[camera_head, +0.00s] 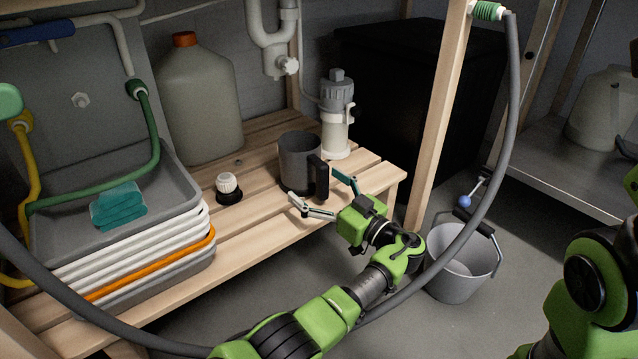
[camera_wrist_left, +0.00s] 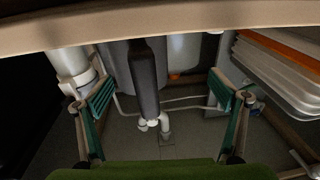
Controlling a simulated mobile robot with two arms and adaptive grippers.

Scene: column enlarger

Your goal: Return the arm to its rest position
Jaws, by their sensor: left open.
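My left gripper (camera_head: 315,186) is at the front edge of the wooden shelf, its two fingers spread around the handle side of a dark grey mug (camera_head: 298,160). In the left wrist view, the mug's black handle (camera_wrist_left: 143,80) stands between the two green finger pads (camera_wrist_left: 162,92), with a gap on both sides. The gripper is open and holds nothing. The mug stands upright on the shelf. My left arm (camera_head: 315,322) reaches up from the bottom of the head view. Part of my right arm (camera_head: 590,285) shows at the lower right; its gripper is out of view.
A grey hose (camera_head: 497,170) loops close behind and below my left arm. A grey bucket (camera_head: 462,275) stands on the floor to the right, beside a wooden post (camera_head: 438,110). A white filter housing (camera_head: 337,125) and stacked trays (camera_head: 140,262) are on the shelf (camera_head: 255,240).

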